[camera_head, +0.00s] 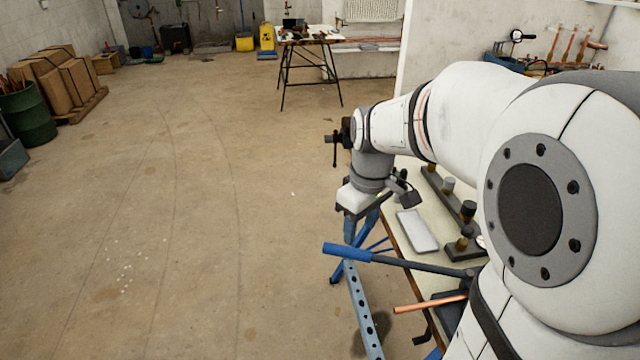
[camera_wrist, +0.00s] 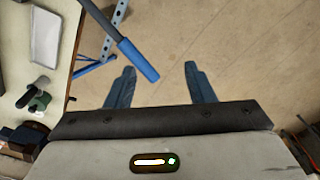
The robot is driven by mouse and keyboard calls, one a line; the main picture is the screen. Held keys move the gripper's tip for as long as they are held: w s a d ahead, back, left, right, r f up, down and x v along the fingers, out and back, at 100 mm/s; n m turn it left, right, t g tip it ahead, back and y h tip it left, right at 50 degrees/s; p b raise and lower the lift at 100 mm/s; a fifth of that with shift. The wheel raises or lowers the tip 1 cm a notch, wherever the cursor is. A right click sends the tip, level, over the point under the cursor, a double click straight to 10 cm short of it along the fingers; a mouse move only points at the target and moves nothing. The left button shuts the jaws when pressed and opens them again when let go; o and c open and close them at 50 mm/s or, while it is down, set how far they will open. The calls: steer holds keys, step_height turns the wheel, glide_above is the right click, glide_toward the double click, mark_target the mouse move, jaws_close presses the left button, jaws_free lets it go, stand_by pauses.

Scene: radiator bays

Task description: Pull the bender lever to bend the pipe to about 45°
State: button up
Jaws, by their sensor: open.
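The bender lever (camera_head: 420,264) is a dark bar with a blue grip (camera_head: 347,252) that sticks out left past the bench edge. In the wrist view the blue grip (camera_wrist: 138,62) reaches in from the top, its end near the left finger. My gripper (camera_wrist: 160,66) is open and empty, fingers apart. In the head view my gripper (camera_head: 357,228) hangs just above the grip; whether they touch is unclear. A straight stub of copper pipe (camera_head: 430,303) shows below the lever. The bender body and the rest of the pipe are mostly hidden behind my arm.
The workbench (camera_head: 405,180) carries a pale tray (camera_head: 417,231) and dark fittings (camera_head: 467,246). A perforated blue-grey strut (camera_head: 363,310) stands beside the bench edge. Open floor (camera_head: 190,230) lies to the left. Another work table (camera_head: 310,38) stands far back.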

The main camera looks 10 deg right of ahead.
mark_target(349, 248)
steer(key=w+d+f+n+g, duration=0.1)
steer(key=w+f+n+g, duration=0.1)
steer(key=w+f+n, duration=0.6)
steer(key=f, duration=0.3)
steer(key=f+m, duration=0.1)
steer(key=f, duration=0.1)
steer(key=f+m, duration=0.1)
steer(key=f, duration=0.2)
steer(key=shift+w+a+f+y, duration=0.1)
steer(key=shift+w+f+y, duration=0.2)
steer(key=shift+w, duration=0.1)
jaws_close()
